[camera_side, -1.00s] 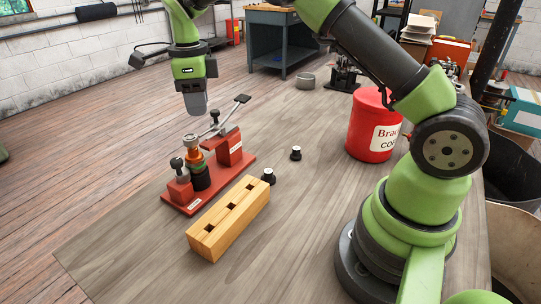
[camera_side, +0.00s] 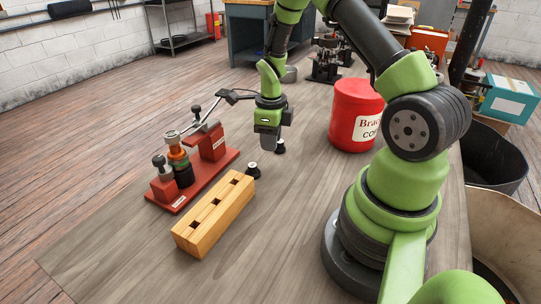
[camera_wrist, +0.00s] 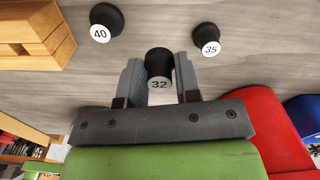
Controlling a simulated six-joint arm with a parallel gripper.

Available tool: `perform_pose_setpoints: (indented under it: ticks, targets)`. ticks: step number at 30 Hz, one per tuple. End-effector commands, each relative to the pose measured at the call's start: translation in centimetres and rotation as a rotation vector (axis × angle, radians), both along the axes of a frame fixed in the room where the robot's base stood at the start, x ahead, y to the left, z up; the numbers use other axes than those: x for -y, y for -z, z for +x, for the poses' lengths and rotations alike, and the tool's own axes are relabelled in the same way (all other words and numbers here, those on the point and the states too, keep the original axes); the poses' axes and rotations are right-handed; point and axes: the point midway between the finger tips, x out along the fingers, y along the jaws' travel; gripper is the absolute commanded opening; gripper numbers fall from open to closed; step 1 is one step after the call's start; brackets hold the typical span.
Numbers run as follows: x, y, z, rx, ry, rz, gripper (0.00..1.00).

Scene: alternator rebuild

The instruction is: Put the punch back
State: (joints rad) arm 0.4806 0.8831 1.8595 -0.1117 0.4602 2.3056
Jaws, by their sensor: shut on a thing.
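My gripper (camera_side: 267,138) hangs above the table beside the wooden block. In the wrist view, my gripper (camera_wrist: 159,82) is shut on a black punch marked 32 (camera_wrist: 159,62), its round end facing the camera. The punch is hidden in the side view. The wooden block (camera_side: 213,217) lies on the table with three dark square holes; its corner shows in the wrist view (camera_wrist: 30,30). A black punch marked 40 (camera_wrist: 106,20) stands near the block, also in the side view (camera_side: 253,171). A punch marked 35 (camera_wrist: 207,38) stands farther back, partly behind my gripper (camera_side: 279,148).
A red press fixture (camera_side: 213,172) with a lever and a stacked cylindrical part stands left of the block. A red canister (camera_side: 355,115) stands to the right. The table (camera_side: 120,240) is clear in front of the block.

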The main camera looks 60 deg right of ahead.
Motion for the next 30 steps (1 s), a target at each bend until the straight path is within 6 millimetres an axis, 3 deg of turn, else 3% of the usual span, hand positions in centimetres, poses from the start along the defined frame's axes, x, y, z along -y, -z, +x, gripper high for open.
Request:
perform_pose_setpoints:
  ticks: [10,23,24,27,30]
  targets:
    - [0.0,4.5,0.0,-0.001,-0.001,0.002,0.02]
    - [0.0,5.2,0.1,0.001,-0.002,0.000,0.02]
    - [0.0,5.2,0.1,0.001,-0.003,0.000,0.37]
    - [0.0,5.2,0.1,0.001,-0.003,0.000,0.56]
    - [0.0,5.2,0.1,0.001,-0.003,0.000,0.56]
